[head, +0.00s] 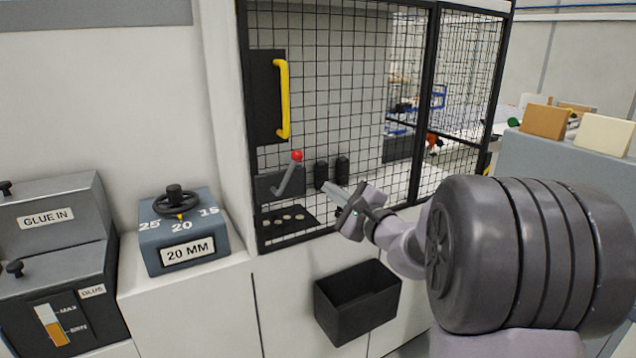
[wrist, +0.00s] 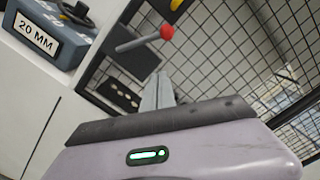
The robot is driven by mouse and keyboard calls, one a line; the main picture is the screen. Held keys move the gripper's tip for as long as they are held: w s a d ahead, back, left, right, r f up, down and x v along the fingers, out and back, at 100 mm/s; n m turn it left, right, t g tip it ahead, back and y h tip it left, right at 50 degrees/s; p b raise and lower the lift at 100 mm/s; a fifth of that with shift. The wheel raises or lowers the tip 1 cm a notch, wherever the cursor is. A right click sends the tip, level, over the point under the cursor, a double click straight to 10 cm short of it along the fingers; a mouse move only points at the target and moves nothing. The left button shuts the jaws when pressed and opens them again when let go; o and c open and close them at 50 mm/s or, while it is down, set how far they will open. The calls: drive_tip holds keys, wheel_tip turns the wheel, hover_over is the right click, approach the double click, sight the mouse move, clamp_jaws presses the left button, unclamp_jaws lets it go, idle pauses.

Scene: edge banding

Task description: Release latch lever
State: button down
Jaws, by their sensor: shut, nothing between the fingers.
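The latch lever (head: 287,174) is a grey rod with a red ball knob, mounted on a dark plate at the lower left of the black mesh door. It leans up and to the right in the head view. In the wrist view the latch lever (wrist: 140,42) lies across the top middle, its red knob at the right end. My gripper (head: 330,189) is shut and empty, to the right of the lever and a little below its knob, apart from it. In the wrist view the closed fingers of my gripper (wrist: 158,90) point up below the knob.
A yellow handle (head: 282,98) is on the mesh door (head: 340,60) above the lever. A black bin (head: 357,300) hangs below the door. A blue-grey 20 MM dial box (head: 185,235) and a GLUE IN unit (head: 55,235) stand at left. Space before the mesh is free.

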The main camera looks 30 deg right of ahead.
drive_tip(key=s, duration=0.3)
drive_tip(key=shift+s+d+f, duration=0.15)
drive_tip(key=shift+s+d, duration=0.1)
drive_tip(key=shift+s, duration=0.05)
